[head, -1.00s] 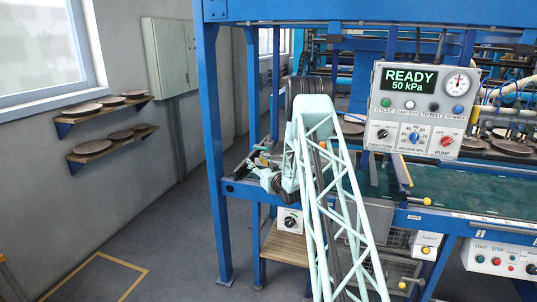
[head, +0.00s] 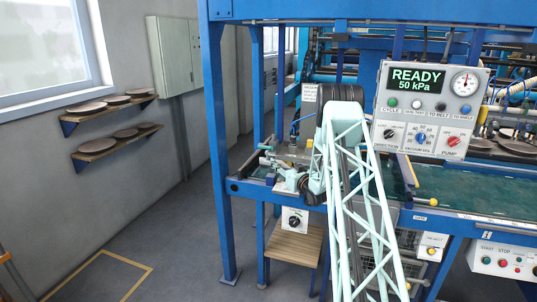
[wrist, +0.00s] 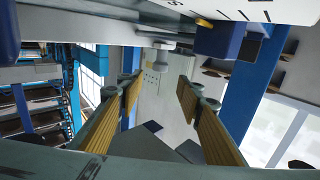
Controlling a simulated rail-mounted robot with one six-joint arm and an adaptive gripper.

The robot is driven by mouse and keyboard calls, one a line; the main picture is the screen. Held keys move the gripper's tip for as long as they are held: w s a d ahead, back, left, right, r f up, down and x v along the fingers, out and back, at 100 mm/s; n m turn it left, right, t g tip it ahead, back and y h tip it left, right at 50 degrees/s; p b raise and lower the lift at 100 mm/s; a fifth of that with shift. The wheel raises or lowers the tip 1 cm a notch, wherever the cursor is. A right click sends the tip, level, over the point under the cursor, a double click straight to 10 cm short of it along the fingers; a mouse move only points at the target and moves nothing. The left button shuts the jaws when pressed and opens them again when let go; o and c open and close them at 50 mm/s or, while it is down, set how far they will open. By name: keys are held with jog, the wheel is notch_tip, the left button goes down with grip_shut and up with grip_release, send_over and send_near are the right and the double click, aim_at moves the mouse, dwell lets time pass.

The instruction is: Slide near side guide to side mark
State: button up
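A guide bar with a yellow edge (head: 411,172) lies over the green belt, right of my arm in the head view. A yellow knob (head: 432,201) sits at the belt's front edge close to it. I cannot tell for sure that this is the near side guide. My gripper (head: 266,160) is left of the guide, beyond the end of my lattice arm. In the wrist view my gripper (wrist: 160,92) is open, with yellow pads apart and nothing between them. A white plate with dark marks (wrist: 245,9) shows at the top there; its lettering is cut off.
The control panel (head: 428,108) reads READY, 50 kPa, and hangs just right of my arm. A blue frame post (head: 216,160) stands to the left. The green belt (head: 480,192) runs right. Plate shelves (head: 112,103) are on the wall. The floor at left is clear.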

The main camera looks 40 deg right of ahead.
aim_at(266, 153)
jog(key=shift+b+x, duration=1.25)
jog(key=shift+x, duration=5.4)
jog(key=c, duration=1.1)
jog(key=shift+s+a, duration=0.65)
jog(key=shift+a, duration=0.35)
jog(key=o, duration=1.1)
jog(key=shift+s, duration=0.15)
